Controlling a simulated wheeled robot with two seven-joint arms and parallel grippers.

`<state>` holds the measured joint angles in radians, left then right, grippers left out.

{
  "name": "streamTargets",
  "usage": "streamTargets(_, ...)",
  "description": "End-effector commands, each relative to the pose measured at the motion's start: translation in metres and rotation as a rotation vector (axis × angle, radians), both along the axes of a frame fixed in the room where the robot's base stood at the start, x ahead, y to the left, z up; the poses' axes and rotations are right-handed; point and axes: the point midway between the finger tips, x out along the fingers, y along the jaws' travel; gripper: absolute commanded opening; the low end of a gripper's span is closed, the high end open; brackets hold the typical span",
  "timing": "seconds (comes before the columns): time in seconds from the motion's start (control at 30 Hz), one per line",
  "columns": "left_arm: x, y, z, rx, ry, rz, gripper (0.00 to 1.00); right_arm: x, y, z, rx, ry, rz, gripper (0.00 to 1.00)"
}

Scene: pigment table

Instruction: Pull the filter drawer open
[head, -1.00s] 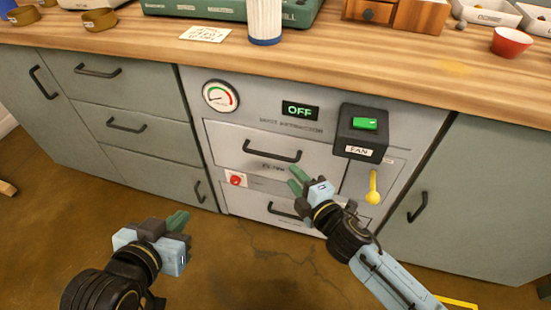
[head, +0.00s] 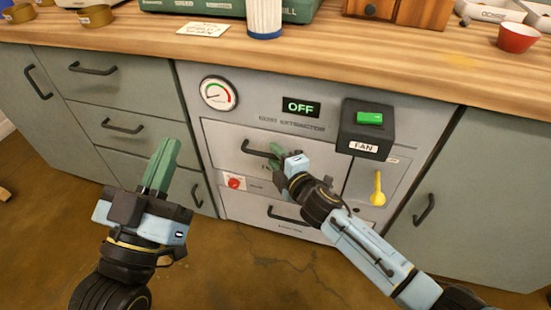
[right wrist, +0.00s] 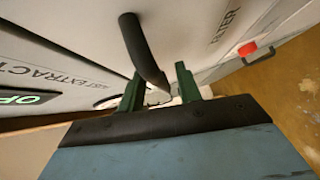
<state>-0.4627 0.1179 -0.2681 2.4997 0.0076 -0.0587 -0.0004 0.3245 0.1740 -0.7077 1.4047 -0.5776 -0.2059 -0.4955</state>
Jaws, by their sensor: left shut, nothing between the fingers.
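The filter drawer (head: 222,135) is shut, flush in the grey dust extractor front in the head view. Its dark bar handle (head: 256,150) is partly hidden by my right gripper (head: 276,152), which is at the handle's right half. In the right wrist view the green fingers of my right gripper (right wrist: 160,88) are apart, with the handle (right wrist: 142,50) reaching into the gap between them. Space shows beside the bar, so the fingers are not closed on it. My left gripper (head: 162,160) is shut and empty, held in front of the cabinets at the left.
A fan switch box (head: 366,132) juts out right of the drawer, above a yellow lever (head: 378,188). A red knob (head: 234,183) and a lower drawer handle (head: 285,214) are below. The display (head: 301,107) reads OFF. The wooden worktop (head: 330,58) overhangs above.

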Motion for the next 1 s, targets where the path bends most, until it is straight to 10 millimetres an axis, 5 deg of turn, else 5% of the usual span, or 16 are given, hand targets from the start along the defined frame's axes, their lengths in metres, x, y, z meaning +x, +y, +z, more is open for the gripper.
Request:
streamTargets(0.43, -0.0039, -0.0003, 0.0084, -0.018, -0.053, -0.003, 0.00, 0.0043, 0.0022, -0.0007, 0.000, 0.001, 0.000, 0.34)
streamTargets(0.7, -0.0038, -0.0003, 0.0083, -0.018, -0.052, -0.003, 0.00, 0.0042, 0.0021, -0.0007, -0.001, 0.001, -0.001, 0.00)
streamTargets(1.0, -0.0038, -0.0003, 0.0084, -0.018, -0.052, -0.003, 0.00, 0.0039, 0.0022, -0.0008, -0.001, 0.001, -0.001, 0.00)
